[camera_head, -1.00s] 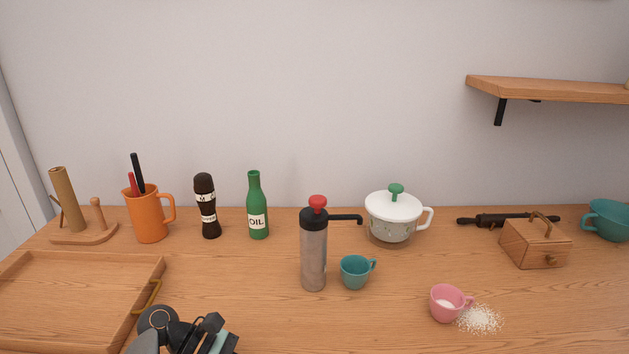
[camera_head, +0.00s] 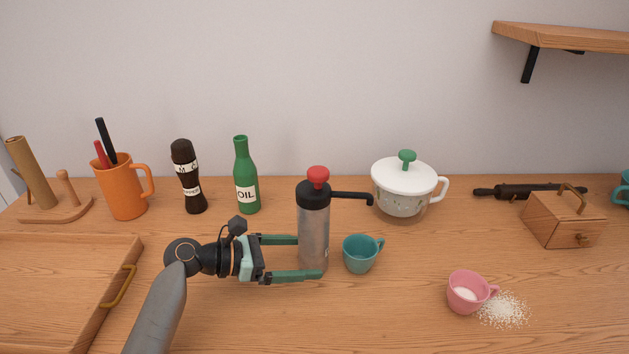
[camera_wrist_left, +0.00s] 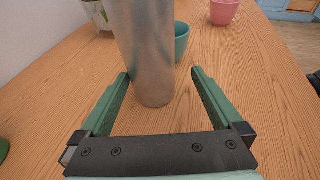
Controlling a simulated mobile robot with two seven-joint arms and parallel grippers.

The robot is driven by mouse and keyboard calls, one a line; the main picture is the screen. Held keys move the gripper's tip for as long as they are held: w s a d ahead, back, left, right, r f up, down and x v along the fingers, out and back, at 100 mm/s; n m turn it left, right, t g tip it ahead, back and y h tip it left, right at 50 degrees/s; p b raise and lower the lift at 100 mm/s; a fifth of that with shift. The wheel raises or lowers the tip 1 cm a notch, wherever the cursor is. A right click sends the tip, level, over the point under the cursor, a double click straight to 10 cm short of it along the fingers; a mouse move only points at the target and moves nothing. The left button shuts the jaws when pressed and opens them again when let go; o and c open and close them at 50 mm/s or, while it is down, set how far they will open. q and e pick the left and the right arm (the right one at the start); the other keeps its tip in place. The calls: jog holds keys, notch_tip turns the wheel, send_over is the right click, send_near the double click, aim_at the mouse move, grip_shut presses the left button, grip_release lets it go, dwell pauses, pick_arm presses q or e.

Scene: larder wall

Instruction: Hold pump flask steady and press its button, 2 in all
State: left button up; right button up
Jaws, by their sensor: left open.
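The pump flask (camera_head: 314,236) stands upright on the counter, a silver body with a black top, a black spout pointing right and a red button (camera_head: 318,177) on top. My left gripper (camera_head: 310,258) is open at the flask's lower body, one finger on the far side and one on the near side. In the left wrist view the flask body (camera_wrist_left: 148,50) stands at and beyond the fingertips (camera_wrist_left: 160,73), with gaps beside it; its top is cut off there. A teal cup (camera_head: 361,254) stands just right of the flask, below the spout. My right gripper is not in view.
Behind stand a green oil bottle (camera_head: 246,177), a pepper mill (camera_head: 188,178) and a lidded white pot (camera_head: 402,190). A wooden tray (camera_head: 124,283) is at left. The front middle is clear.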

aim_at(324, 258)
pick_arm(q)
jog(key=x, duration=0.3)
jog(key=shift+d+p, duration=0.35)
jog(key=shift+w+d+f, duration=0.25)
jog(key=shift+d+f, duration=0.1)
jog(key=shift+d, duration=0.3)
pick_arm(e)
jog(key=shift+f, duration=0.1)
pick_arm(q)
jog(key=shift+c, duration=0.4)
jog(key=c, duration=0.8)
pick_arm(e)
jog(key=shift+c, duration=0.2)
pick_arm(q)
jog(key=shift+c, duration=0.2)
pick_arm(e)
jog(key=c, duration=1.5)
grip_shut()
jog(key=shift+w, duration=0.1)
